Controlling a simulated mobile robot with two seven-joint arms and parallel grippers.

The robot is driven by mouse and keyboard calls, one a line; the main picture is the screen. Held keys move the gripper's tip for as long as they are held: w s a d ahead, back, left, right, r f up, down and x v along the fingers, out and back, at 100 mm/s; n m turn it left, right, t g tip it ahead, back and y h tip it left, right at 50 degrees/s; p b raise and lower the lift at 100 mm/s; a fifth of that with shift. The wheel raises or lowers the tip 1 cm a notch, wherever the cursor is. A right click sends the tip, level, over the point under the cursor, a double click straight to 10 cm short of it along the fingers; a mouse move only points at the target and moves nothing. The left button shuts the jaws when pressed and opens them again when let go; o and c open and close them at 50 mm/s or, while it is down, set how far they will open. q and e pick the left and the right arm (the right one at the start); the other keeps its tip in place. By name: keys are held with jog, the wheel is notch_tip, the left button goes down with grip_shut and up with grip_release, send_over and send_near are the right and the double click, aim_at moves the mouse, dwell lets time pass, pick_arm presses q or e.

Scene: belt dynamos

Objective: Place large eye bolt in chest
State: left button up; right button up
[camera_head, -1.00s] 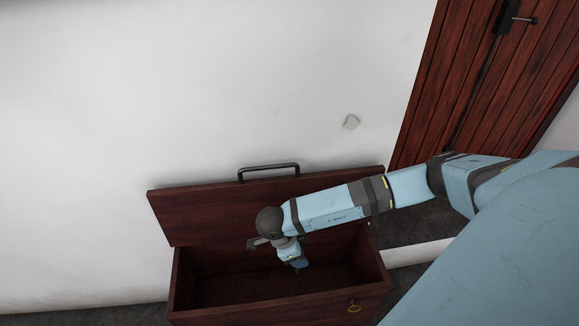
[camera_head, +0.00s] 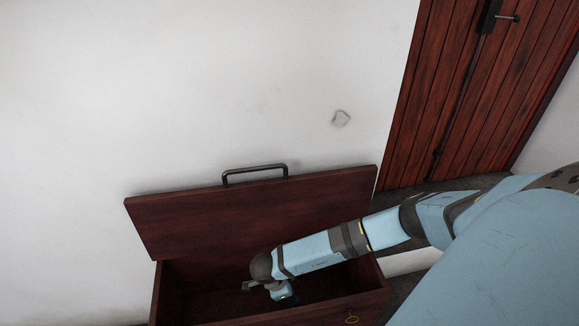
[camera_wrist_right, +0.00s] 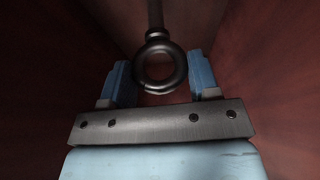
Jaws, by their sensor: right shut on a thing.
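The large eye bolt (camera_wrist_right: 160,68) is dark metal, with its ring between the two blue fingers of my right gripper (camera_wrist_right: 160,82) in the right wrist view. Its shank points away from the gripper. The gripper is shut on the ring. In the head view my right gripper (camera_head: 283,292) is down inside the open wooden chest (camera_head: 160,294), and the bolt is hidden there. Dark red chest walls surround the bolt in the wrist view. The chest's lid (camera_head: 200,222) stands open against the wall. My left gripper is not in view.
A black handle (camera_head: 254,170) is on the lid's upper edge. A red wooden door (camera_head: 430,110) stands to the right. The white wall (camera_head: 180,90) is behind the chest.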

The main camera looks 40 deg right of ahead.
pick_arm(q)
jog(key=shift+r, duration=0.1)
pick_arm(e)
jog(key=shift+r, duration=0.15)
jog(key=o, duration=1)
jog(key=shift+r, duration=0.1)
pick_arm(q)
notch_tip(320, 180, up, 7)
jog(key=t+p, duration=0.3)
jog(key=p, duration=0.1)
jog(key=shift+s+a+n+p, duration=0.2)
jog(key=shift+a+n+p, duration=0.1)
pick_arm(e)
jog(key=v, duration=1.1)
jog(key=shift+w+a+r, duration=0.15)
jog(key=shift+w+r, duration=0.05)
jog(key=shift+r, duration=0.15)
